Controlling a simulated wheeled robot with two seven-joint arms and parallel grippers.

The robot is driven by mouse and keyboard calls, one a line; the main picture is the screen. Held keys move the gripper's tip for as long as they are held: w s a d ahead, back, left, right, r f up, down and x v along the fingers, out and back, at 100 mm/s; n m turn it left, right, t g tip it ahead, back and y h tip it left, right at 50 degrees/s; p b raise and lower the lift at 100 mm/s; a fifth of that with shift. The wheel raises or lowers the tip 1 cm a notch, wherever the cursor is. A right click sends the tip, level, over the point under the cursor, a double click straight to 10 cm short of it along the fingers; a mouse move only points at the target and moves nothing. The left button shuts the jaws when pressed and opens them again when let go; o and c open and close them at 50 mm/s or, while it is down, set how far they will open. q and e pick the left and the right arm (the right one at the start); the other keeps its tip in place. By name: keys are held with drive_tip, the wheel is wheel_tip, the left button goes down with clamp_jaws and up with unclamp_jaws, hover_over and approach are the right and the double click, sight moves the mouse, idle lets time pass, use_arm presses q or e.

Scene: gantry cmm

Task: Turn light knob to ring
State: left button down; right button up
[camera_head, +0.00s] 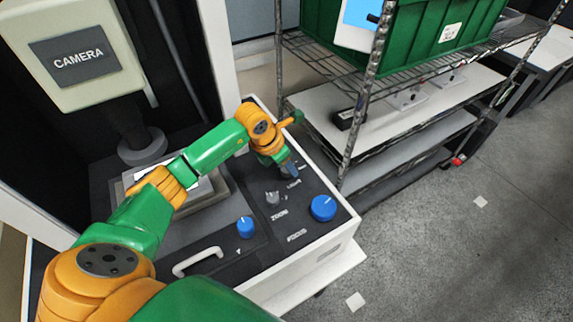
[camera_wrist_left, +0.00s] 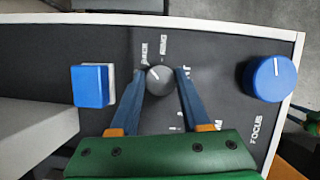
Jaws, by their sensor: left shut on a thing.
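The light knob (camera_wrist_left: 159,80) is a small round grey dial with a white pointer line, seen in the left wrist view. Its line tilts up and slightly left, and small white labels, one reading RING (camera_wrist_left: 164,45), are printed above it. My left gripper (camera_wrist_left: 160,74) has its two blue fingers on either side of the knob and is shut on it. In the head view my left gripper (camera_head: 289,170) is down at the panel beside the LIGHT label, hiding the knob.
A blue square block (camera_wrist_left: 90,86) sits left of the gripper. A wire rack (camera_head: 367,80) with a green crate (camera_head: 420,35) stands close behind.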

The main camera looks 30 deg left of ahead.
use_arm(q)
drive_tip(key=m+h+b, duration=0.1)
drive_tip(key=m+b, duration=0.2)
drive_tip(key=shift+w+a+f+g+b, duration=0.1)
drive_tip(key=shift+f+g+b, duration=0.05)
drive_tip(key=shift+g+b, duration=0.2)
drive_tip(key=m+b, duration=0.1)
drive_tip(key=m, duration=0.1)
drive_tip(key=shift+m+g+h+b, duration=0.25)
drive_tip(key=shift+m+h+b, duration=0.05)
drive_tip(key=shift+m+h, duration=0.1)
drive_tip(key=shift+r+m+g+h+b, duration=0.15)
drive_tip(key=shift+m+g+b, duration=0.15)
drive_tip(key=shift+m, duration=0.4)
drive_tip(key=shift+r+m+g+h+b, duration=0.1)
drive_tip(key=shift+m+g+h+b, duration=0.2)
drive_tip(key=shift+m, duration=0.4)
drive_tip(key=shift+c, duration=1.9)
unclamp_jaws()
